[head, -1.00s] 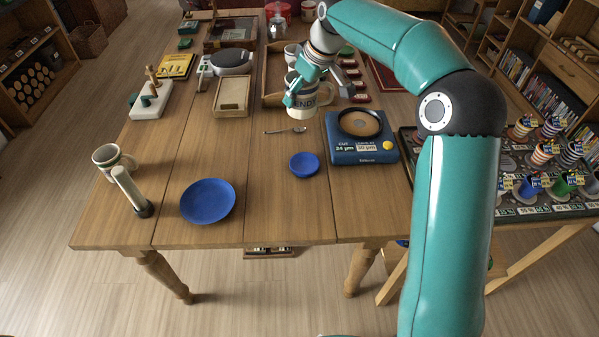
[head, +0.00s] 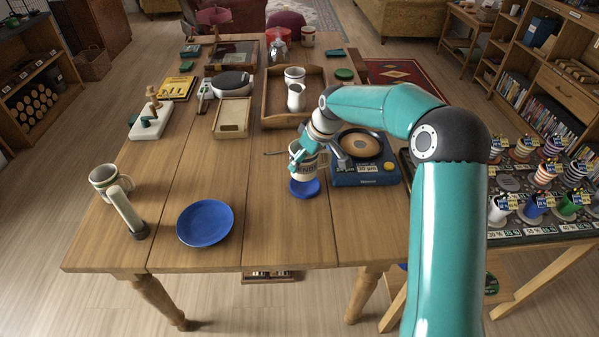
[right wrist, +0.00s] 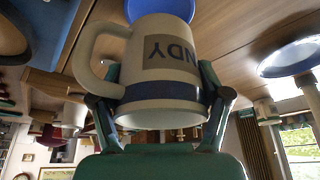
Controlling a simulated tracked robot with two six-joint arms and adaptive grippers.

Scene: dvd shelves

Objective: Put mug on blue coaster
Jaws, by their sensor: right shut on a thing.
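The cream mug (head: 306,172) has a dark lettered label and a blue band. My right gripper (head: 318,158) is shut on it, one finger on each side of its body, as the right wrist view shows. That view is upside down, and the handle of the mug (right wrist: 150,70) sticks out at left, free of the fingers. The small round blue coaster (head: 304,189) lies on the table right below the mug, partly hidden by it. The mug looks upright; I cannot tell whether its base touches the coaster. My left gripper is not in view.
A blue plate (head: 205,222) lies left of the coaster. A blue box with a round top (head: 366,176) stands close to the right of the mug. Another mug (head: 106,180) is at far left beside a pale cylinder tool (head: 127,212). A wooden tray (head: 272,98) stands behind.

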